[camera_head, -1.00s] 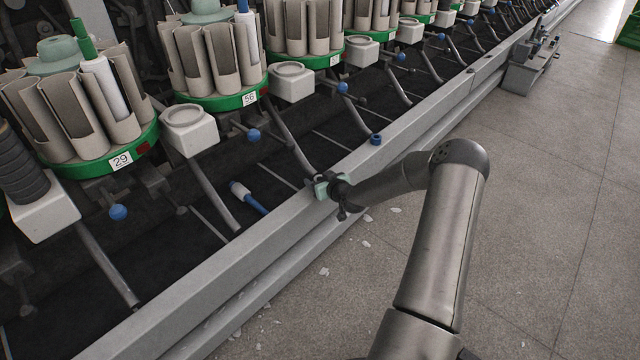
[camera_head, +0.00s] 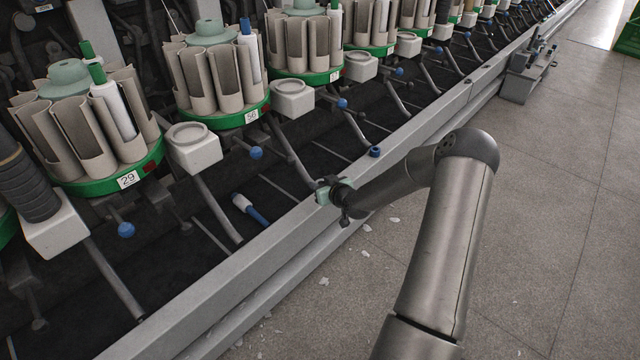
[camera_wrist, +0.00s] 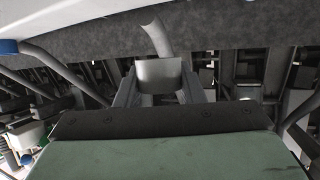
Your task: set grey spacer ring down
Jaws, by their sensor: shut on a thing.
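My gripper (camera_head: 326,187) is low over the grey rail (camera_head: 285,232) along the front of the machine, pointing toward the machine. In the wrist view, the two fingers of my gripper (camera_wrist: 158,88) close on the sides of a plain grey curved piece, the grey spacer ring (camera_wrist: 160,73). Its lower part is hidden by the gripper body. In the head view the ring cannot be made out behind the gripper. I cannot tell whether it touches the rail.
A blue and white tube (camera_head: 250,209) lies in the dark trough. Green-based carousels, one numbered 29 (camera_head: 128,179), stand behind. White scraps litter the floor.

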